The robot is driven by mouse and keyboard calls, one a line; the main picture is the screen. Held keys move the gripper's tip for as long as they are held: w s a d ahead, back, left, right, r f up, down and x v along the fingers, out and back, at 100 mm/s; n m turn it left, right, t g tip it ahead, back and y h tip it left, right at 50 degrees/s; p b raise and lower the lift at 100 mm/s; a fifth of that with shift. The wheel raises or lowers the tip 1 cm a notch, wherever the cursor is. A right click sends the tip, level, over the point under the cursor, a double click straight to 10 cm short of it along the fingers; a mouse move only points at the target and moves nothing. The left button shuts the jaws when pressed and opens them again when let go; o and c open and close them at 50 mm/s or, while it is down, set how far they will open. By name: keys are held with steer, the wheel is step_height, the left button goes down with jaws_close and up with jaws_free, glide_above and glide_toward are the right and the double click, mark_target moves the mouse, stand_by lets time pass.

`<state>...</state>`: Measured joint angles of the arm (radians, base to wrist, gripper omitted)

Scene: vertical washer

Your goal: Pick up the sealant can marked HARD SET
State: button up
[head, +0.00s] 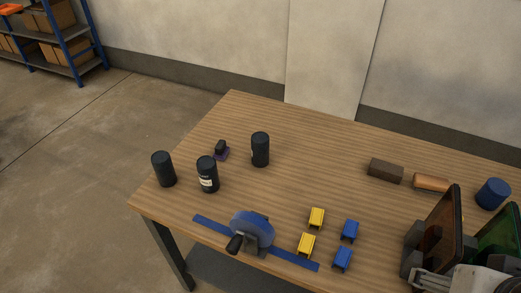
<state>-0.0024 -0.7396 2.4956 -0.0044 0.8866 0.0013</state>
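Three dark cans stand upright on the left part of the wooden table. One can (207,173) shows a pale label low on its near side, too small to read. The left can (163,169) and the back can (260,149) show no label facing me, so I cannot tell which is marked HARD SET. My gripper (413,246) seems to be the dark grey parts at the lower right, far from the cans. It is partly cut off, and its opening is unclear.
A small dark-handled item (221,150) sits between the cans.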

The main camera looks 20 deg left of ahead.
steer(key=w+a+r+n+t, duration=0.1)
steer(key=w+t, duration=0.1)
steer(key=w, duration=0.8)
steer(key=w+a+r+n+t, duration=0.1)
steer(key=w+a+r, duration=0.1)
steer(key=w, duration=0.9)
steer(key=w+a+f+n+t+y, duration=0.35)
steer(key=w+a, duration=0.65)
steer(key=w, duration=0.5)
steer(key=n+g+y, duration=0.2)
steer(key=n+y, duration=0.4)
steer(key=y, duration=0.3)
glide_above(266, 143)
steer(key=w+d, duration=0.3)
steer(key=d, duration=0.7)
step_height(266, 143, down, 13)
steer(key=s+a+f+y, duration=0.1)
steer(key=a+f, duration=0.1)
steer(key=s+a+f+g+y, duration=0.1)
steer(key=s+a+f, duration=0.1)
steer(key=s+a+f+n+g+y, duration=0.1)
steer(key=a+f, duration=0.1)
steer(key=shift+s+a+f+y, duration=0.25)
steer(key=shift+s+f, duration=0.15)
